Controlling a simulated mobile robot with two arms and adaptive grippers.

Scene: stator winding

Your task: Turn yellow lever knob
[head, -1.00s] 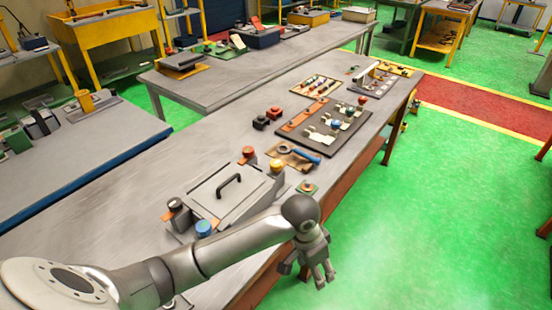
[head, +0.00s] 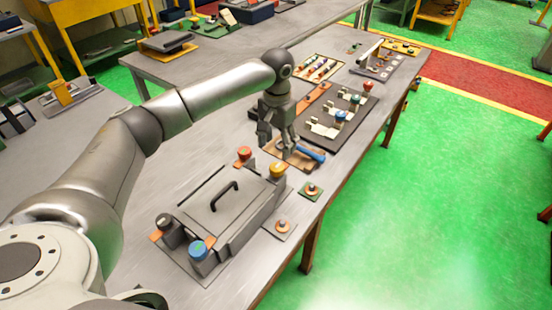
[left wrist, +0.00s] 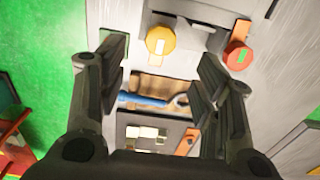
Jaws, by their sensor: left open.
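The yellow knob (head: 278,169) sits on the far right corner of a grey box (head: 222,205) with a black handle. It also shows in the left wrist view (left wrist: 160,40), beyond and between my open fingers. My left gripper (head: 276,150) is open and empty, pointing down, above the table just behind the yellow knob and apart from it. A red knob (head: 244,153) is at the box's back corner, and shows at the right in the left wrist view (left wrist: 238,55). A blue knob (head: 198,249) and a black knob (head: 165,222) are at the near end. My right gripper is not visible.
A brown plate with a blue-handled tool (head: 308,150) lies beneath and beside my left gripper. A dark board (head: 352,130) with several small parts lies beyond it. A small green plate (head: 311,191) lies right of the box. The table's left side is clear.

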